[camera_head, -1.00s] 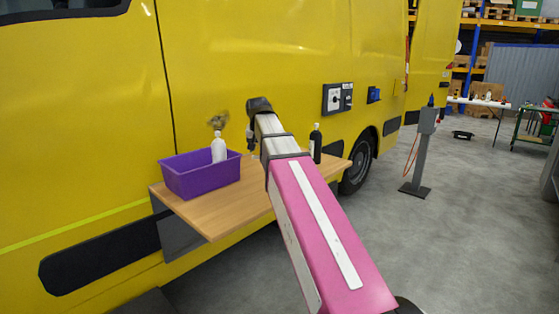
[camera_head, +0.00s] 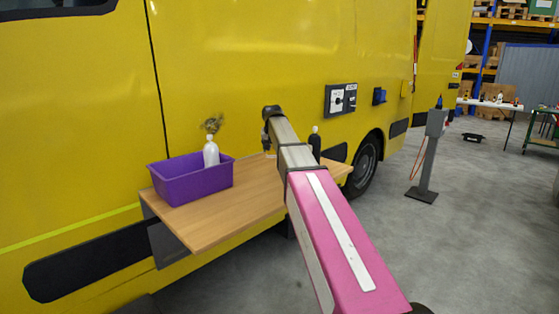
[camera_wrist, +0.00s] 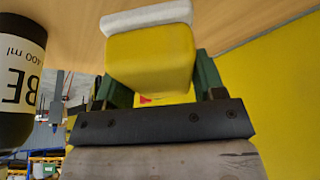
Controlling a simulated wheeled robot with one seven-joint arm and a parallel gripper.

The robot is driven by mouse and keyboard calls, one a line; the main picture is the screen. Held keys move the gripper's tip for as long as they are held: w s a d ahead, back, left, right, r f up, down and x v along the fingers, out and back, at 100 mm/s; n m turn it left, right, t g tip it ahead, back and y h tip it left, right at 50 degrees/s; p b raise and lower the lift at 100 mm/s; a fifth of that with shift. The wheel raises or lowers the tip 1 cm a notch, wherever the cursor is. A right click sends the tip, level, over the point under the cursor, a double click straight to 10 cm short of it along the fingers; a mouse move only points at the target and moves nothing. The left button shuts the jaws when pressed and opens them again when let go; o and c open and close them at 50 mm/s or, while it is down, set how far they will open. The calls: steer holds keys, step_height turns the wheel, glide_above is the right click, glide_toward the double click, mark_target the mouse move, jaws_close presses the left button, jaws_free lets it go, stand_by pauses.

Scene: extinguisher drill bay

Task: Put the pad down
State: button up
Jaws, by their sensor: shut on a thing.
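The pad (camera_wrist: 150,60), a yellow block with a white layer on one face, is gripped between the green fingers of my gripper (camera_wrist: 152,85) in the wrist view. Its white face is toward the wooden shelf (camera_wrist: 240,15). It is close to the shelf, but I cannot tell whether they touch. In the head view my gripper (camera_head: 267,143) is over the back part of the shelf (camera_head: 240,205), partly hidden by my arm; the pad is too small there to make out clearly.
A black bottle (camera_wrist: 18,70) stands beside my gripper; it also shows behind my arm (camera_head: 315,145). A purple bin (camera_head: 190,183) with a white bottle (camera_head: 211,153) is on the shelf's left. The yellow van (camera_head: 240,60) stands behind. The shelf's front is clear.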

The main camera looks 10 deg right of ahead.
steer(key=d+f, duration=0.1)
steer(key=w+d+f, duration=0.1)
steer(key=d, duration=0.1)
steer(key=shift+w, duration=0.2)
steer(key=shift+f, duration=2)
steer(key=shift+f, duration=0.1)
steer(key=o, duration=0.8)
steer(key=shift+o, duration=0.2)
steer(key=v, duration=1.2)
